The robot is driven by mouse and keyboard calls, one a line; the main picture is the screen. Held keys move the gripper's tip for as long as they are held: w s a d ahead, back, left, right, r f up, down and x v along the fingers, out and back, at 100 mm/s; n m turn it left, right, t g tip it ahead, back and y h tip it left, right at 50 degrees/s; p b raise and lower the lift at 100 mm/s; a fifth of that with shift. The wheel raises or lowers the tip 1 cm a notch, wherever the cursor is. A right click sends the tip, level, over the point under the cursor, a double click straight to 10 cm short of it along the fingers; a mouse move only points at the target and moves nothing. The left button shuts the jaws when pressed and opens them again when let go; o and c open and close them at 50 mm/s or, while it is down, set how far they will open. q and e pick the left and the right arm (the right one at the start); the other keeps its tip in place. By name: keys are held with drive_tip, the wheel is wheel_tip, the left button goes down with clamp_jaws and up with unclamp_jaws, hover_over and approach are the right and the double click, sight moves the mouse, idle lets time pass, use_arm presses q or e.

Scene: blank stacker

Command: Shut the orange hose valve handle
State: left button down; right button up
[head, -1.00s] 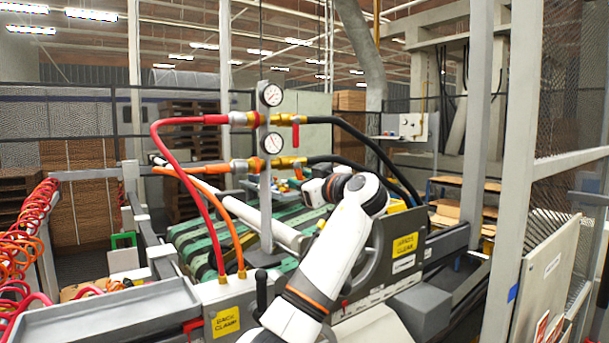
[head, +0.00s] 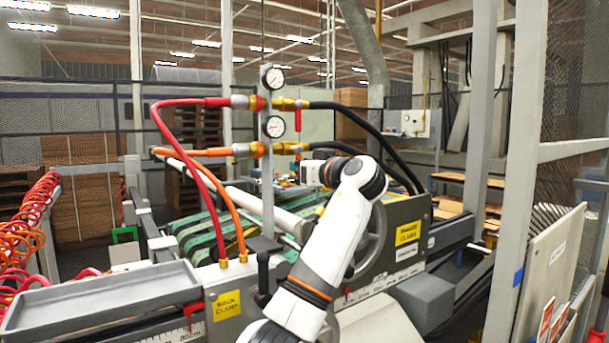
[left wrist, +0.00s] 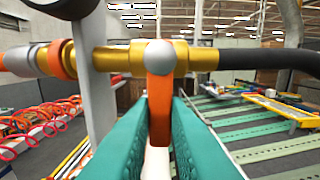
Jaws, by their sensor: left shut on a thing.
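The orange valve handle (left wrist: 159,100) hangs straight down from the brass valve body (left wrist: 190,57), across the line of the pipe, in the left wrist view. The teal fingers of my left gripper (left wrist: 158,125) stand on both sides of the handle and are shut on it. In the head view, my left gripper (head: 312,173) is just below the lower brass valve (head: 285,148), and the handle is too small there to make out clearly. My right gripper is not in view.
A red handle (head: 298,119) hangs from the upper valve, above my gripper. Two gauges (head: 273,127) sit on the grey post (head: 267,190). Red and orange hoses (head: 205,152) run at the left, black hoses (head: 365,125) at the right. A green-slatted conveyor (head: 200,232) lies below.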

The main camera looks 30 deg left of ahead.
use_arm(q)
drive_tip(key=shift+r, duration=0.1)
drive_tip(key=c, duration=1.4)
unclamp_jaws()
drive_tip(key=shift+d, duration=0.1)
drive_tip(key=b+v, duration=0.6)
drive_tip(key=v, duration=0.5)
drive_tip(key=shift+s+d+b, duration=0.3)
drive_tip(key=shift+d+b, duration=0.1)
drive_tip(key=shift+d, duration=0.05)
